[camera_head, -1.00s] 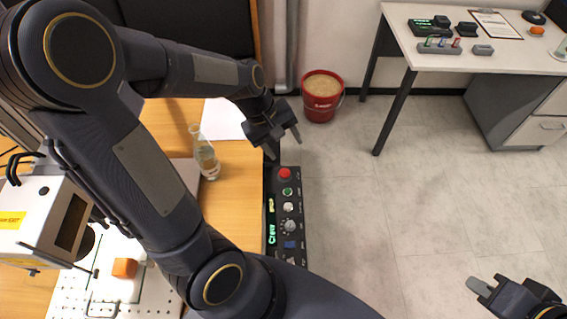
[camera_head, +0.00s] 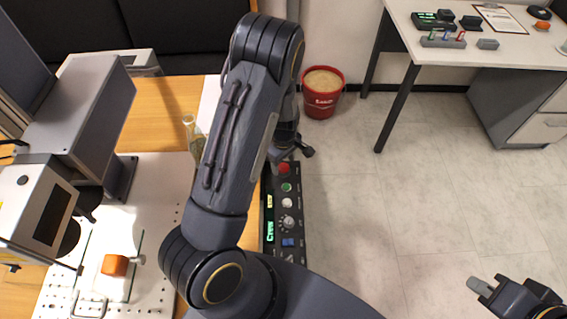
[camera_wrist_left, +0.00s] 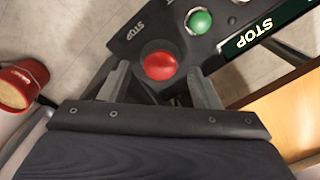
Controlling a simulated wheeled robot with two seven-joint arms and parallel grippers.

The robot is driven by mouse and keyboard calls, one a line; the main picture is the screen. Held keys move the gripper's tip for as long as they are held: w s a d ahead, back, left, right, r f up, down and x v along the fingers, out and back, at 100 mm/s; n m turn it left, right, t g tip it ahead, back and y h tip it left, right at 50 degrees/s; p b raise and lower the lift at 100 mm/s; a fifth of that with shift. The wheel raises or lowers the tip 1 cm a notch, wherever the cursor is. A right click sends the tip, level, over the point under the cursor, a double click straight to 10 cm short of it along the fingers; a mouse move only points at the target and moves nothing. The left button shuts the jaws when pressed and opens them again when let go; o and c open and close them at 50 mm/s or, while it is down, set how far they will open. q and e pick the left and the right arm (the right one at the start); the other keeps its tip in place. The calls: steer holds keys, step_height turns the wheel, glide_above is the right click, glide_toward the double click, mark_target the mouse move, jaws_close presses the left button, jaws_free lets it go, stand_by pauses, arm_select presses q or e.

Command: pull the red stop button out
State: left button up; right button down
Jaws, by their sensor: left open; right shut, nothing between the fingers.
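The red stop button (camera_head: 284,168) is a round red cap at the far end of the black control panel (camera_head: 298,206). In the left wrist view the red button (camera_wrist_left: 160,65) lies between the two fingers of my left gripper (camera_wrist_left: 160,88). The fingers stand apart on either side of it, and I cannot tell whether either touches it. In the head view my left gripper (camera_head: 290,150) is just beyond the button, partly hidden by my arm. My right gripper (camera_head: 482,286) is shut and empty at the lower right, far from the panel.
A green button (camera_wrist_left: 199,21) sits beside the red one on the panel. A glass flask (camera_head: 191,130) stands on the wooden table, partly behind my arm. A red bucket (camera_head: 321,98) is on the floor beyond. A white desk (camera_head: 440,55) stands at the upper right.

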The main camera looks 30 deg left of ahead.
mark_target(284, 167)
arm_select(q)
steer(key=shift+f, duration=0.65)
jaws_close()
steer(key=shift+r+p, duration=0.3)
steer(key=shift+r, duration=0.35)
jaws_free()
step_height(284, 167, up, 8)
steer(key=shift+f, duration=0.15)
